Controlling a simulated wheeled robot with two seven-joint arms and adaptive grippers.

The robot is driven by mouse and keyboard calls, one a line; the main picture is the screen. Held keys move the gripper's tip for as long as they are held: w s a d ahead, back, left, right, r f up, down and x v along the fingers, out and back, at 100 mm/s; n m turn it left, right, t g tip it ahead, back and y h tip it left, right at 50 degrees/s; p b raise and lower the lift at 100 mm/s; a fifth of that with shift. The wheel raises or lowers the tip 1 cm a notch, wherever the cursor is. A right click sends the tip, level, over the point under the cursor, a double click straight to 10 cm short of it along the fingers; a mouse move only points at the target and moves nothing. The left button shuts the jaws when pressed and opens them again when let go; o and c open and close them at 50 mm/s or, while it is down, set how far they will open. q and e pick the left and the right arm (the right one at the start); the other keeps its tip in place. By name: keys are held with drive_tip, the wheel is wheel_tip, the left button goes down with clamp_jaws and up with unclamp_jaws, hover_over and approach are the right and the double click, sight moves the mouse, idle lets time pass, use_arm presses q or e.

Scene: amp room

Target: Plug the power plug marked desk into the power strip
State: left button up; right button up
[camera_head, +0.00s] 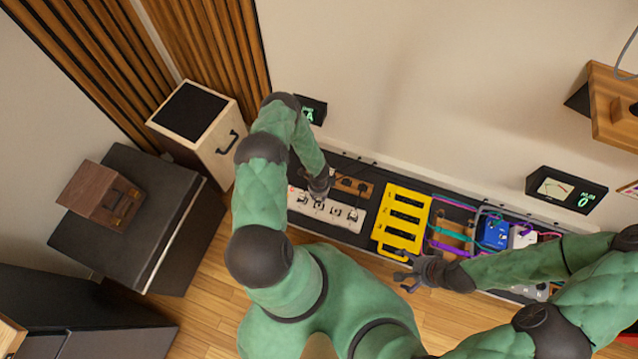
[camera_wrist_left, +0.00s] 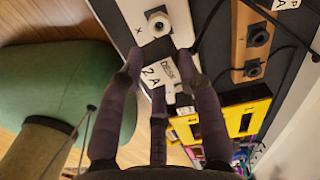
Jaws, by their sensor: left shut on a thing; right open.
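The white power strip (camera_head: 345,221) lies along the wall on a dark board. In the left wrist view its end (camera_wrist_left: 147,10) shows a round socket (camera_wrist_left: 159,23) and an X mark. My left gripper (camera_head: 318,193) is over the strip. In the wrist view the gripper (camera_wrist_left: 160,72) is shut on a white plug (camera_wrist_left: 165,73) labelled DESK 2A. The plug is close to the strip's edge; I cannot tell whether they touch. Its pins are hidden. My right gripper (camera_head: 402,275) is open and empty, in front of the yellow rack.
A wooden socket block (camera_wrist_left: 253,42) is beside the strip. A cream speaker (camera_head: 198,130) and a dark cabinet (camera_head: 140,205) are at left.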

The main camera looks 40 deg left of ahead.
use_arm(q)
drive_tip(key=shift+f+b, duration=1.65)
drive_tip(key=shift+f, duration=1.15)
drive_tip(key=shift+f, duration=0.1)
drive_tip(key=o, duration=1.2)
drive_tip(key=shift+o, duration=0.2)
drive_tip(key=shift+r, duration=6)
